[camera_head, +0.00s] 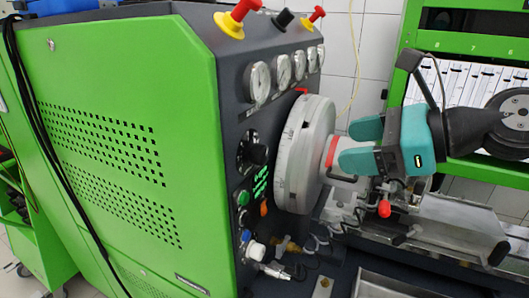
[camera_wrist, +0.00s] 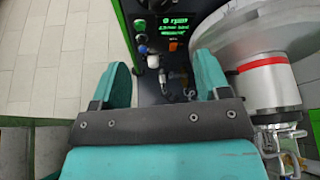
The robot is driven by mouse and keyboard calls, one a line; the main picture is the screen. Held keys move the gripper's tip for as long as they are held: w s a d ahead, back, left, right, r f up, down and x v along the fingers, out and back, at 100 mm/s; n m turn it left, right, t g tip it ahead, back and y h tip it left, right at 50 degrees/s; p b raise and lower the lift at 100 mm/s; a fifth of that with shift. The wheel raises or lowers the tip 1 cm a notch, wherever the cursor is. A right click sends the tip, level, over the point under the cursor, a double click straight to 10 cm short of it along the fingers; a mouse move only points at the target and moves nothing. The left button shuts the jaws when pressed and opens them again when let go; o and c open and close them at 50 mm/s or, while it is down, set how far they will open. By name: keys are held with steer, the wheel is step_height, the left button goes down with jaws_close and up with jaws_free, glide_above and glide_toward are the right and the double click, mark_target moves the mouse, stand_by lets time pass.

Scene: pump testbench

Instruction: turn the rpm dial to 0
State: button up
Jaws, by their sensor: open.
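The rpm dial, a black round knob (camera_head: 257,153), sits on the dark front panel of the green testbench, left of the large grey disc. The green-lit display (camera_head: 261,182) is just below it. In the wrist view the display (camera_wrist: 174,28) appears to read 0 rpm on its top line; its lower lines are blurred. My gripper (camera_head: 346,147) is right of the disc in the head view, apart from the dial. Its two teal fingers are spread and empty, also in the wrist view (camera_wrist: 162,74).
The large grey disc (camera_head: 303,155) with a red-banded hub stands out between my gripper and the panel. Several gauges (camera_head: 258,83) line the panel above. Buttons (camera_head: 243,198) and a white-blue fitting (camera_head: 255,251) are below the dial. A metal rail bed lies at the lower right.

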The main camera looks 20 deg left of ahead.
mark_target(265, 155)
steer(key=p+x, duration=0.5)
steer(key=x, duration=1.2)
steer(key=shift+a, duration=0.2)
steer(key=c, duration=0.9)
